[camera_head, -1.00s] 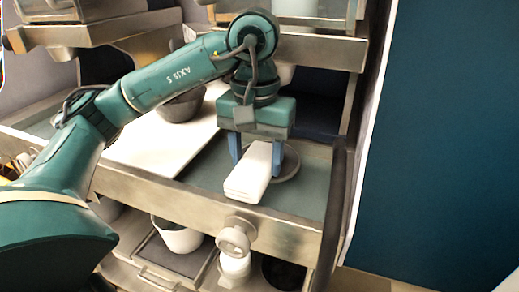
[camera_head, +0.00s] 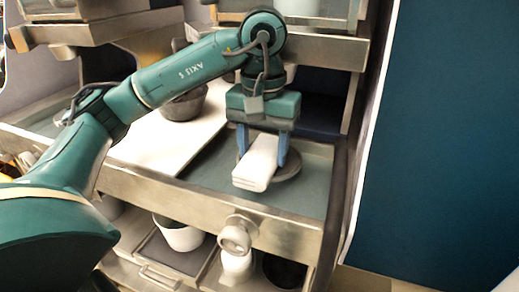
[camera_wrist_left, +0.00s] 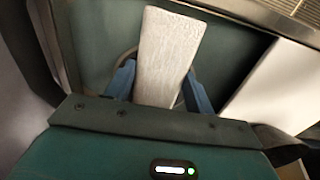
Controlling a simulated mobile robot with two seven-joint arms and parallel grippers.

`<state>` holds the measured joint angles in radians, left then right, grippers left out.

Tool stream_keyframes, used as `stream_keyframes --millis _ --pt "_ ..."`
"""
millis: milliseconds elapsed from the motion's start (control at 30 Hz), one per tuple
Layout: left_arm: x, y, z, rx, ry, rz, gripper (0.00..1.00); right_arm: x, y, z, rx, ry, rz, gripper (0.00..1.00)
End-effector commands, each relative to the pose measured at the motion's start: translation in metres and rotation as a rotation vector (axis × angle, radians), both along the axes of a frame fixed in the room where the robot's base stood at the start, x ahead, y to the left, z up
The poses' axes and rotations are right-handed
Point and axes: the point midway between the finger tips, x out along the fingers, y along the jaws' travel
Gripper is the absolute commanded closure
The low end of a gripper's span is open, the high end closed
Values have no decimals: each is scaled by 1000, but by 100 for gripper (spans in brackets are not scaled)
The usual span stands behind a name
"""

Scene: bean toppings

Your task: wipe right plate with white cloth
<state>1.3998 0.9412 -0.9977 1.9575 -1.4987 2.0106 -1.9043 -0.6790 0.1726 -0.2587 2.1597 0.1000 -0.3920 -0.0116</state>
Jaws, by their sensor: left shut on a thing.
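The white cloth (camera_head: 256,163) is a folded, block-like bundle. My left gripper (camera_head: 262,150) is shut on it, with a blue finger on either side. The cloth also shows in the left wrist view (camera_wrist_left: 165,55) between the blue fingers. The right plate (camera_head: 287,168) is a grey round plate on the teal counter, mostly hidden under the cloth and gripper. The cloth is over the plate; I cannot tell whether they touch. In the left wrist view only a thin bit of the plate's rim shows beside the cloth. My right gripper is not in view.
A white board (camera_head: 165,148) lies left of the plate with a dark bowl (camera_head: 184,105) on it. The counter's metal front edge (camera_head: 200,205) runs below, with a round knob (camera_head: 236,236). A shelf (camera_head: 330,48) hangs above. A white pot (camera_head: 180,235) stands lower down.

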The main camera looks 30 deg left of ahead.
Motion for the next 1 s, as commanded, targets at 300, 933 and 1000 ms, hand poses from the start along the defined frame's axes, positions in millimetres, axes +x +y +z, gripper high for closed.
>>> stream_keyframes --millis 300,933,1000 --pt "8 3 1 -1 -4 8 72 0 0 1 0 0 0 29" --pt "-18 -4 1 -1 -5 5 72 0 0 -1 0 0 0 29" --pt "-22 -5 1 -1 -3 4 72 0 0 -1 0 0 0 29"
